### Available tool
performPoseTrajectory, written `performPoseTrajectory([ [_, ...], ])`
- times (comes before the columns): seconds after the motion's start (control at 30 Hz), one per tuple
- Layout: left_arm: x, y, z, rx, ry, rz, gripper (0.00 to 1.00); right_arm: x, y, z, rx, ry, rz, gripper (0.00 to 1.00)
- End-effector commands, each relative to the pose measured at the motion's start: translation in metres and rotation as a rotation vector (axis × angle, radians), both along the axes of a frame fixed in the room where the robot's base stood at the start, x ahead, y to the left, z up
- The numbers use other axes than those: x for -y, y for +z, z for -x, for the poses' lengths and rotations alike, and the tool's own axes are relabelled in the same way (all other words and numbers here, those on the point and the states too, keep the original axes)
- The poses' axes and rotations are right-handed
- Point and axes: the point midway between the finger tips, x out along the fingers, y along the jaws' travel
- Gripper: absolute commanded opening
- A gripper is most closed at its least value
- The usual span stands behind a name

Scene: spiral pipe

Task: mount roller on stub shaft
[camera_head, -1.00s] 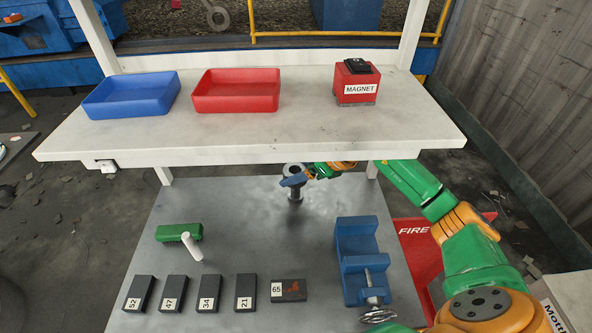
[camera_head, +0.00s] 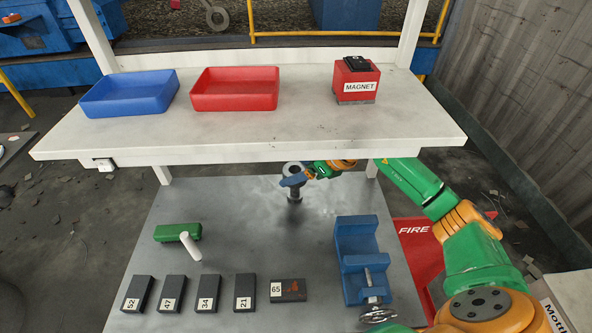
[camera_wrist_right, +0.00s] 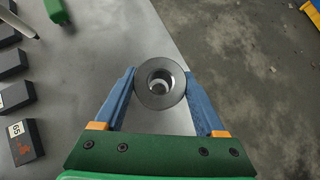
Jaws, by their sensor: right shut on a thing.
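The roller (camera_head: 292,167) is a grey metal ring with a bore. My right gripper (camera_head: 291,181) is shut on it, with the blue fingers on two opposite sides. The roller also shows face-on in the right wrist view (camera_wrist_right: 146,94), between the fingertips. The dark stub shaft (camera_head: 295,195) stands upright on the bench directly below the roller. A pale round shape shows inside the bore in the wrist view. I cannot tell whether the roller is around the shaft's top or just above it. My left gripper is not in view.
A blue vise (camera_head: 357,259) stands at the bench's right. Several numbered dark blocks (camera_head: 174,293) line the front. A green block (camera_head: 170,232) and a white rod (camera_head: 190,246) are at left. The white shelf (camera_head: 250,141) overhangs the back of the bench.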

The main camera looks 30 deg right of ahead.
Motion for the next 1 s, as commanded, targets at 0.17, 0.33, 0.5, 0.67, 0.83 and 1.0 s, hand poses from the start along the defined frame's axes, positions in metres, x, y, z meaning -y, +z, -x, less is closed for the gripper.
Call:
performPoseTrajectory([
  [0.17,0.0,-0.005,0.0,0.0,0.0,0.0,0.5,0.0,-0.006,0.0,0.001,0.0,-0.001,0.03],
  [0.33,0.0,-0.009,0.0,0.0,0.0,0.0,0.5,0.0,-0.01,0.0,0.001,0.0,-0.001,0.03],
  [0.5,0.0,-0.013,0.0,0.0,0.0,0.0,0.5,0.0,-0.014,0.0,0.001,0.0,-0.001,0.03],
  [0.67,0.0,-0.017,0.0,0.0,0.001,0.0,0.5,0.0,-0.018,0.0,0.001,0.0,-0.001,0.03],
  [0.83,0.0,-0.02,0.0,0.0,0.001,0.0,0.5,0.0,-0.022,0.0,0.001,0.0,-0.001,0.03],
  [1.0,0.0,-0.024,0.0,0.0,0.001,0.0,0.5,0.0,-0.027,0.0,0.001,0.0,-0.001,0.03],
])
